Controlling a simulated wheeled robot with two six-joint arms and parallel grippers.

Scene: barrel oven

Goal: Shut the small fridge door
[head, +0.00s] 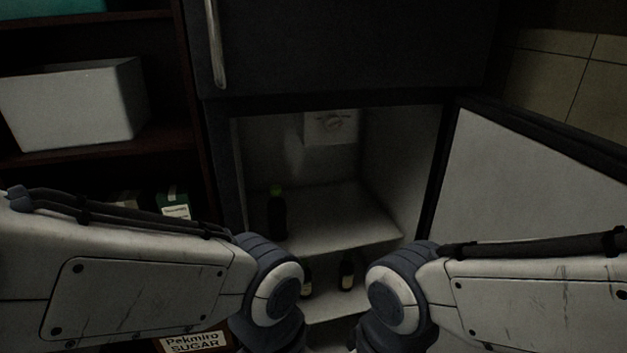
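The small fridge (335,180) is straight ahead, its lower compartment open to view. Its door (540,185) stands wide open, swung out to the right, with the pale inner face showing. Inside, a dark bottle with a green cap stands on the upper shelf (345,215), and dark bottles stand on the shelf below. My two arms come in from the left and right in front of the fridge and bend down at the bottom middle. Both grippers are below the picture's edge. My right arm crosses in front of the door's lower part; I cannot tell whether it touches.
A dark shelf unit (190,80) stands left of the fridge, holding a white box (75,100) and smaller packages. A sugar package (193,342) is low at the left. A closed upper door with a handle (215,45) is above. A tiled wall (560,80) is at right.

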